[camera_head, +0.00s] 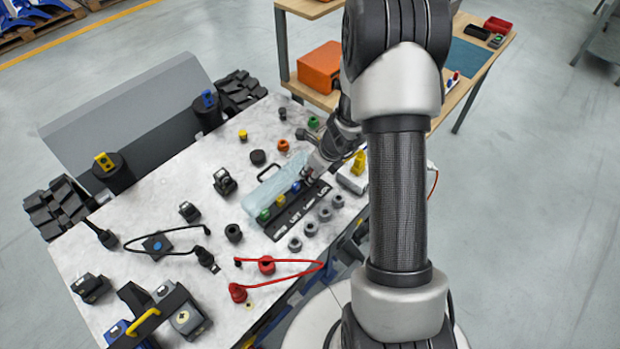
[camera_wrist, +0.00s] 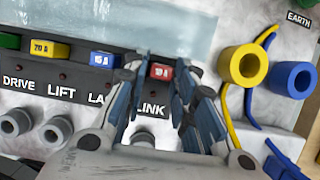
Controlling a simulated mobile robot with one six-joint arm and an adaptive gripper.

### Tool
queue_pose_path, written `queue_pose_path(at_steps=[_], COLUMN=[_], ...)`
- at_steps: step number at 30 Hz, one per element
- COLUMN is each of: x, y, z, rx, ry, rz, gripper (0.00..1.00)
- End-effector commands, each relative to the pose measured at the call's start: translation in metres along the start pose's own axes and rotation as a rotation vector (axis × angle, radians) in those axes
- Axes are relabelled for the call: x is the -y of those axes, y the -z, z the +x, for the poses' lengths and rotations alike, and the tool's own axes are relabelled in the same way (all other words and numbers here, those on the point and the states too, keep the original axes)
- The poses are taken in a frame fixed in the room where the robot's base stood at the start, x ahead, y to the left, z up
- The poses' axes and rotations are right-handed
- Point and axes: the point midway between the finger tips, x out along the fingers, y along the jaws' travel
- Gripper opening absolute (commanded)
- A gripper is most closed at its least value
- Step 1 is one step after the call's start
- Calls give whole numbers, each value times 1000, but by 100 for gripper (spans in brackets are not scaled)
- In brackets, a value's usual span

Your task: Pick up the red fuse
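The red fuse (camera_wrist: 162,71), marked 10 A, sits in the black fuse panel (camera_wrist: 75,75) above the label LINK in the wrist view. My gripper (camera_wrist: 161,72) is open, with one finger on each side of the red fuse and small gaps showing. In the head view my gripper (camera_head: 308,178) is low over the far right end of the fuse panel (camera_head: 290,217) and largely hides the red fuse. A blue fuse (camera_wrist: 105,61), a yellow fuse (camera_wrist: 50,50) and a green fuse (camera_wrist: 8,41) sit in line to its left.
A clear cover (camera_wrist: 130,25) stands along the panel's far side. Yellow (camera_wrist: 243,66) and blue (camera_wrist: 291,79) sockets are close to my right finger. Grey knobs (camera_wrist: 58,131) line the near side. Red cable plugs (camera_head: 266,265) and several black parts lie across the worktop (camera_head: 125,215).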

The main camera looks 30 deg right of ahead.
Motion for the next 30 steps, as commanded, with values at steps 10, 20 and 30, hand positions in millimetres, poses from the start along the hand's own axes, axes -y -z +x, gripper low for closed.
queue_pose_path(at_steps=[10,20,30], x=[0,0,3], y=[0,0,-3], z=[-1,-2,-15], rx=[0,0,0], ry=[0,0,-2], rz=[0,0,-3], gripper=[7,3,3])
